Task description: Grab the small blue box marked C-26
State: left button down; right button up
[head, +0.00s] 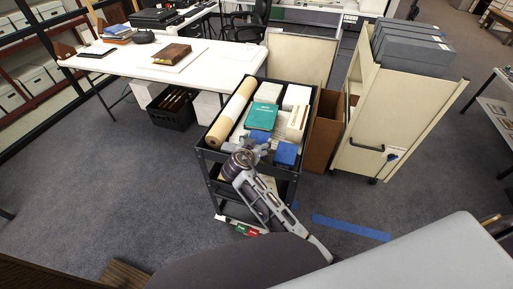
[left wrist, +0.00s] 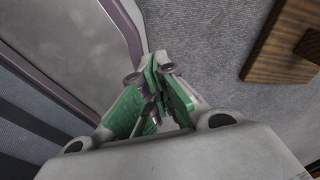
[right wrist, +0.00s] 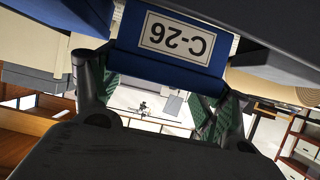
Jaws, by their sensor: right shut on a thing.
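The small blue box (right wrist: 203,73) marked C-26 fills the top middle of the right wrist view, its white label upside down. My right gripper (head: 263,149) is shut on it, one finger at each side. In the head view the gripper is over the front of the black cart (head: 204,153). Blue surfaces show just beyond the gripper (head: 260,137) and to its right (head: 286,154); I cannot tell for sure there which is C-26. My left gripper (left wrist: 160,68) is shut and empty, its fingertips together above the carpet, outside the head view.
The cart also holds a tan roll (head: 233,112), a teal box (head: 262,116) and pale boxes (head: 297,96). A brown carton (head: 324,140) and a cream truck (head: 383,122) with grey boxes stand to the right. A white table (head: 215,62) is behind. Carpet is clear at left.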

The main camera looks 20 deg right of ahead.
aim_at(257, 143)
notch_tip(257, 143, up, 6)
jog(key=shift+r, duration=0.35)
pick_arm(q)
jog(key=shift+w+a, duration=0.1)
jog(key=shift+a, duration=0.2)
jog(key=shift+d, duration=0.1)
